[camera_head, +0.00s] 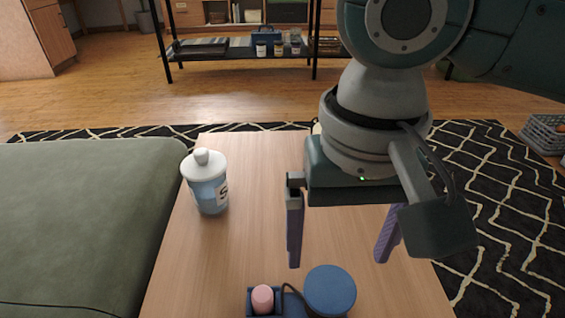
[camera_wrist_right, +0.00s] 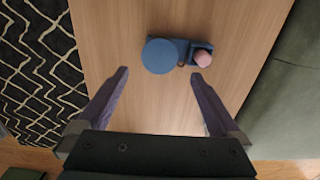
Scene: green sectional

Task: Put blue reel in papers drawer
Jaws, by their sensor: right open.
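The blue reel (camera_head: 331,289) is a round blue disc lying on the wooden table (camera_head: 255,205), near the bottom edge of the head view. A dark cord runs from it to a small blue tray (camera_head: 253,298) holding a pink piece (camera_head: 262,299). My right gripper (camera_head: 338,262) is open and empty above the table, with its purple fingers apart and pointing down. In the right wrist view, the reel (camera_wrist_right: 160,56) lies just beyond the space between the fingertips (camera_wrist_right: 161,74). My left gripper is not in view. I cannot pick out a papers drawer.
A white-lidded blue jar (camera_head: 207,182) stands on the table at the left. A green sofa (camera_head: 85,215) borders the table's left side. A black shelf (camera_head: 240,48) with jars and a blue box is at the back. The table's middle is clear.

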